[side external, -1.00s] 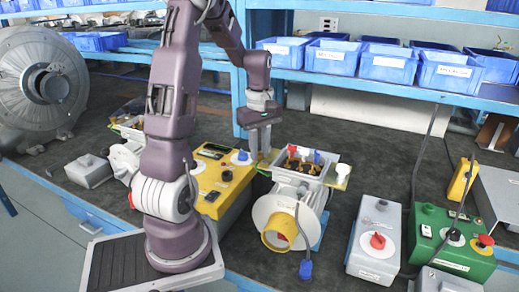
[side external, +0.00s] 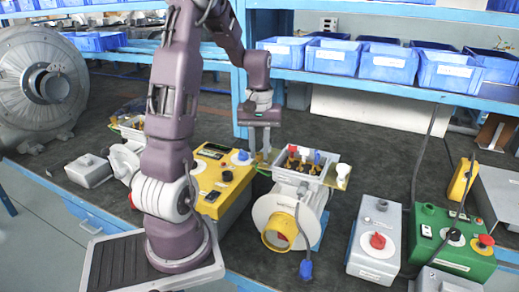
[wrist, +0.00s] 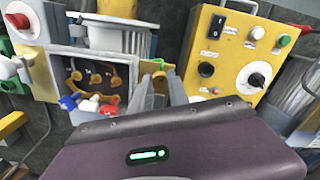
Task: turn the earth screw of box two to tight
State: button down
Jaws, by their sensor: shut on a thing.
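The grey open terminal box (side external: 302,164) sits on top of the white blower with the yellow outlet. It also shows in the wrist view (wrist: 133,76), with several brass terminals (wrist: 95,79) and red, white and blue caps inside or along its edge. The earth screw (wrist: 158,66), brass with green-yellow beside it, is at the box's side by the yellow panel. My gripper (side external: 262,157) points down at that side of the box. In the wrist view its fingers (wrist: 162,88) are close together on the screw, hiding most of it. No box number is readable.
The yellow switch panel (wrist: 232,50) stands close beside the gripper. A white knob post (side external: 343,171) stands at the box's other side. A grey box with a red knob (side external: 378,241) and a green control box (side external: 455,235) stand at right. Blue bins line the shelf behind.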

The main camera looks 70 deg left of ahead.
aim_at(259, 154)
jog(key=m, duration=0.3)
jog(key=shift+m, duration=2)
jog(key=c, duration=1.3)
grip_release()
jog(key=shift+o, duration=0.2)
notch_tip(259, 154, up, 7)
jog(key=shift+r, duration=0.1)
